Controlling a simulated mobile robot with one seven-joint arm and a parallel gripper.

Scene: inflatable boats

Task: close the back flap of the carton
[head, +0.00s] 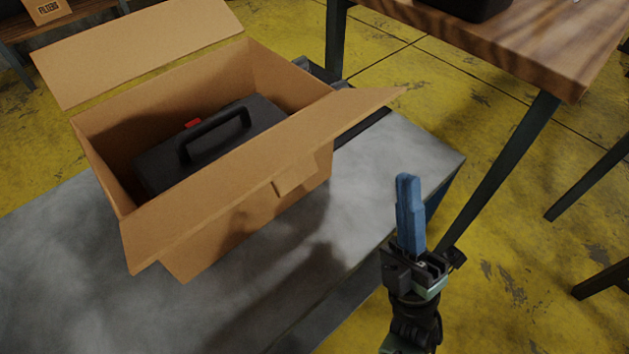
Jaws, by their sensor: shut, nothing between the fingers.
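The open cardboard carton (240,218) stands on a grey table left of centre. Its back flap (140,52) stands up and leans outward at the far side. Its front flap (265,175) sticks out toward me. A small flap or tab hangs on the front face. A black case (215,140) with a handle and a red latch lies inside the carton. My gripper (408,178) is to the right of the carton, near the table's front right edge, with its blue fingers together and pointing up. It is apart from the carton and holds nothing.
The grey table (400,150) has bare room in front of the carton and to its left. A wooden table (520,40) with dark legs stands at the back right, a black object on it. A box labelled FILTERS (47,10) sits on a shelf at top left.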

